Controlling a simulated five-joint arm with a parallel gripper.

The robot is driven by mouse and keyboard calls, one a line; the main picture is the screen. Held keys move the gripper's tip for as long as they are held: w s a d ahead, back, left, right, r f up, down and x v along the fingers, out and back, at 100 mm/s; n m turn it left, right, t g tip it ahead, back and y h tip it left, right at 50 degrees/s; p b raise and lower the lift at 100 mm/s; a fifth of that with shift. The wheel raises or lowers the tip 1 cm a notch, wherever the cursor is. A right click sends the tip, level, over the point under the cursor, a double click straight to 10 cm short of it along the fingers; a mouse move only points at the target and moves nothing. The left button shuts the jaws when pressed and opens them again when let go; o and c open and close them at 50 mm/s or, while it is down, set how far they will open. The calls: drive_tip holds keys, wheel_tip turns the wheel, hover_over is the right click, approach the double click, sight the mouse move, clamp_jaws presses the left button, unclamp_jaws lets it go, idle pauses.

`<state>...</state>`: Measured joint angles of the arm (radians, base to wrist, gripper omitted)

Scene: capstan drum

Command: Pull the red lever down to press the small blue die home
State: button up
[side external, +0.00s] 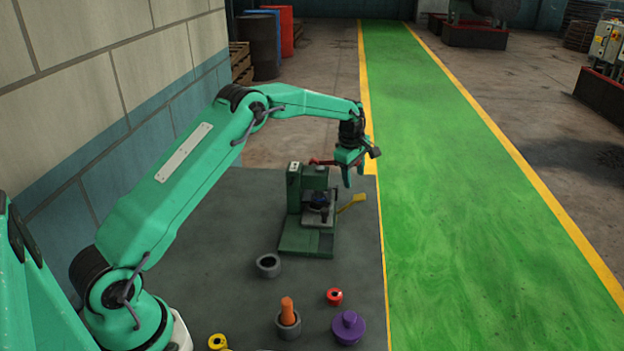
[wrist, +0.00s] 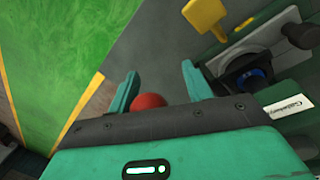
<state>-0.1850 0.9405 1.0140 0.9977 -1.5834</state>
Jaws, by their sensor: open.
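The green press (side external: 308,205) stands on the dark table at the back right. Its red lever (side external: 322,162) sticks out at the top to the right, toward my gripper. In the wrist view the lever's red ball end (wrist: 149,101) shows between my fingers, partly hidden by the gripper body. My gripper (side external: 352,172) is open beside the lever's end, with fingers pointing down; the wrist view shows the two fingers (wrist: 160,88) apart. I cannot tell whether they touch the ball. The small blue die (wrist: 254,78) sits in a dark round seat on the press, also seen in the side view (side external: 318,197).
A yellow paddle-like part (side external: 352,202) juts from the press's right side. A grey ring (side external: 268,265), an orange peg in a grey cup (side external: 288,322), a red ring (side external: 334,296), a purple knob (side external: 348,327) and yellow rings (side external: 217,342) lie nearer. The table's right edge is close.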

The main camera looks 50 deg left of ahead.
drive_tip(key=shift+s+d+r, duration=0.1)
drive_tip(key=shift+s+r, duration=0.15)
drive_tip(key=shift+r, duration=1)
drive_tip(key=shift+s+a+r, duration=0.1)
drive_tip(key=shift+s+r, duration=0.15)
drive_tip(key=shift+r, duration=1)
drive_tip(key=shift+s+d+r, duration=0.1)
drive_tip(key=shift+s+r, duration=0.15)
drive_tip(key=shift+r, duration=1)
drive_tip(key=s+d+r+m+t, duration=0.1)
drive_tip(key=s+d+r+m, duration=0.35)
drive_tip(key=s+r, duration=0.45)
drive_tip(key=s+d+r+m+t, duration=0.1)
drive_tip(key=s+d+r+m, duration=0.4)
drive_tip(key=s, duration=0.5)
drive_tip(key=s+d+f+m, duration=0.1)
drive_tip(key=s+m, duration=0.4)
drive_tip(key=s, duration=0.5)
drive_tip(key=s+d+f+m+t, duration=0.1)
drive_tip(key=s+m, duration=0.4)
drive_tip(key=s, duration=0.6)
drive_tip(key=shift+s+d+f+m, duration=0.2)
drive_tip(key=shift+s+f+m, duration=0.15)
drive_tip(key=shift+f, duration=0.4)
drive_tip(key=shift+w, duration=0.1)
